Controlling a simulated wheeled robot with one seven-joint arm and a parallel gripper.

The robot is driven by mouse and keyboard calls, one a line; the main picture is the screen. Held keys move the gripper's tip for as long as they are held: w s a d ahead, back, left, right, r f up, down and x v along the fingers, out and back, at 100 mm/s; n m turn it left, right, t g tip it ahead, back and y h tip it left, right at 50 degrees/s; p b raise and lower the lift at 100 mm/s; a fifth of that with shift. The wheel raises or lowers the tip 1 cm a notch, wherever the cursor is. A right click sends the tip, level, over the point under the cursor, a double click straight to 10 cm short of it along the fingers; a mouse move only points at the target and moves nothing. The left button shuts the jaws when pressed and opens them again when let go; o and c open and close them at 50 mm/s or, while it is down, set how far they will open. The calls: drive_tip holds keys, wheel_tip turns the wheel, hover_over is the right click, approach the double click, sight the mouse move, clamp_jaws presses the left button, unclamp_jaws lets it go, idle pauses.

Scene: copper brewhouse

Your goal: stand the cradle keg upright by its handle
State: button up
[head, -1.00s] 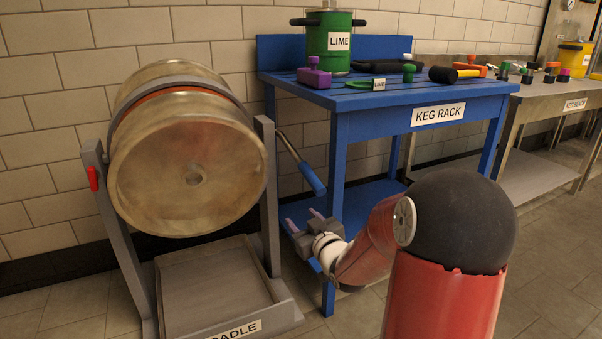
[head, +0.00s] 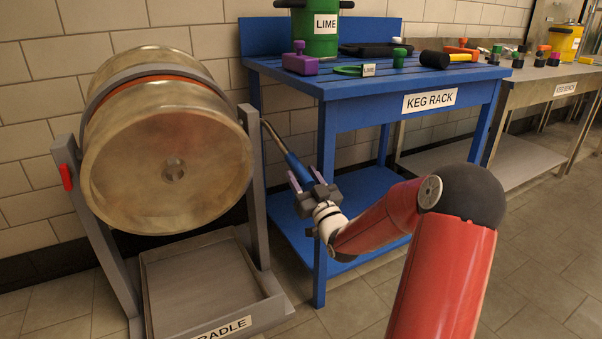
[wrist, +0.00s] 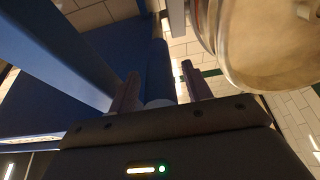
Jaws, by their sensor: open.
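The cradle keg (head: 170,150) is a brass-coloured metal drum lying on its side, held by a band in the grey cradle frame (head: 98,235). A bent metal handle with a blue grip (head: 299,172) sticks out from the cradle's right post. My gripper (head: 302,182) is open at the lower end of the blue grip. In the wrist view the blue grip (wrist: 159,72) lies between the two open fingers (wrist: 160,90). I cannot tell if either finger touches it. The keg (wrist: 262,45) also shows at upper right there.
The blue keg rack (head: 375,82) stands close to the right of my gripper, with its leg (head: 322,215) right behind. It carries a green LIME keg (head: 313,35) and several tools. A red lever (head: 66,177) sits on the cradle's left post. Floor is free at right.

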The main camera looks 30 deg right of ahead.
drive_tip(key=shift+x, duration=0.85)
